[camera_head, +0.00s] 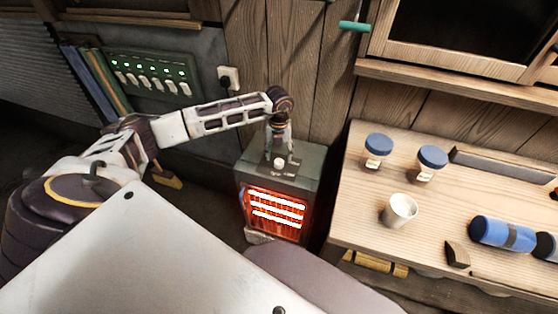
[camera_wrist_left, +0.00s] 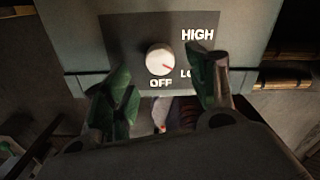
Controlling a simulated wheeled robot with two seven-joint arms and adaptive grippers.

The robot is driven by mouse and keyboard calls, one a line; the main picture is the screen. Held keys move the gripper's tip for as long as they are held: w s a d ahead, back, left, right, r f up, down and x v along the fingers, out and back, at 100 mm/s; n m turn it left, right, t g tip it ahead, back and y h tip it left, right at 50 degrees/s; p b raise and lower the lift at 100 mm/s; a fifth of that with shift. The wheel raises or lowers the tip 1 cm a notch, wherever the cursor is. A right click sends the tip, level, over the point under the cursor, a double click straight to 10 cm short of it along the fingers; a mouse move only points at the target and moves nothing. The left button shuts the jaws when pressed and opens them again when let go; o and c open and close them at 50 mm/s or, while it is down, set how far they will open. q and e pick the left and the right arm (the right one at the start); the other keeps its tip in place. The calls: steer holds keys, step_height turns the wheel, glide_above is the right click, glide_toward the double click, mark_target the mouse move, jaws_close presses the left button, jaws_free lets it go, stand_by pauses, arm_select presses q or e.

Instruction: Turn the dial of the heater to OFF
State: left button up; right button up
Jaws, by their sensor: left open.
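The heater (camera_head: 310,165) is a grey box with glowing orange bars on its front, standing on the floor in the head view. Its white round dial (camera_head: 279,163) is on the top panel. In the left wrist view, the dial (camera_wrist_left: 157,59) has a red mark toward the lower right, facing the partly hidden LOW label. HIGH is at upper right and OFF is just below the dial. My left gripper (camera_head: 279,148) is open above the heater top. Its green-padded fingers (camera_wrist_left: 163,68) are on either side of the dial, apart from it. My right gripper is not in view.
A switch panel (camera_head: 150,72) and a wall socket (camera_head: 229,76) are behind my left arm.

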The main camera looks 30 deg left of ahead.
mark_target(279, 161)
arm_select(q)
steer(key=shift+f, duration=2.4)
steer(key=shift+c, duration=0.3)
steer(key=c, duration=1)
